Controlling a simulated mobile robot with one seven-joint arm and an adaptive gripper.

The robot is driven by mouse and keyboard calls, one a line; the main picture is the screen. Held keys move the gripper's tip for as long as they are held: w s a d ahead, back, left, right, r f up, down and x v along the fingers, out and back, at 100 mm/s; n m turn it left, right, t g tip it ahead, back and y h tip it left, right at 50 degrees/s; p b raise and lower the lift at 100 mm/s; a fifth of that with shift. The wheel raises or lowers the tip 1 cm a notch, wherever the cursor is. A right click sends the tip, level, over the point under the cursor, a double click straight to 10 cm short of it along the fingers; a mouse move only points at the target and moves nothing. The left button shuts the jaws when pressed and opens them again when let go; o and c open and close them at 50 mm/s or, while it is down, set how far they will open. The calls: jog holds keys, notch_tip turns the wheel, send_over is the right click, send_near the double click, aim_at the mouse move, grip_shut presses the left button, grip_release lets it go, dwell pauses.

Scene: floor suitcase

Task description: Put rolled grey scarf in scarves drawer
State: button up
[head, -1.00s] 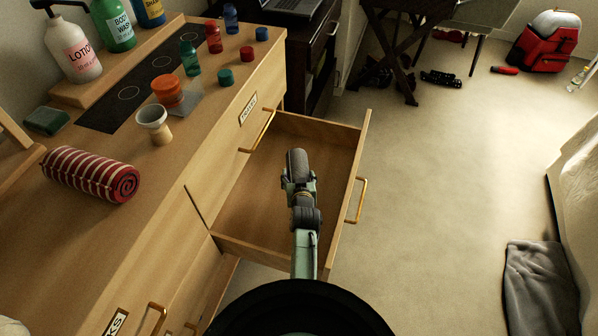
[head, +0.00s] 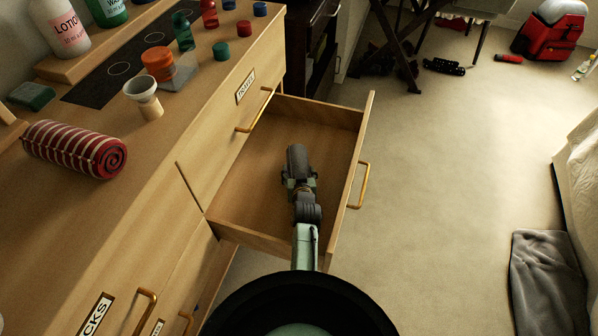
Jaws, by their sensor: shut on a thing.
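The rolled grey scarf (head: 297,159) shows as a short dark grey roll at the end of my arm. My gripper (head: 298,182) is shut on it, seen from above and behind, so the fingertips are mostly hidden. Both appear over the inside of an open, pulled-out wooden drawer (head: 255,205). I cannot tell how high the roll is above the drawer floor or whether it touches it. The drawer's visible floor is bare. Its front has a brass handle (head: 364,186); no label on it is visible, so I cannot confirm it is the scarves drawer.
Another drawer below seems partly open (head: 215,285). A grey cloth (head: 548,285) lies on the floor at right. The floor right of the drawer is clear.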

jog(key=shift+f+b, duration=0.45)
jog(key=shift+f, duration=0.05)
dwell(0.3)
jog(key=o, duration=1.4)
jog(key=shift+o, duration=0.2)
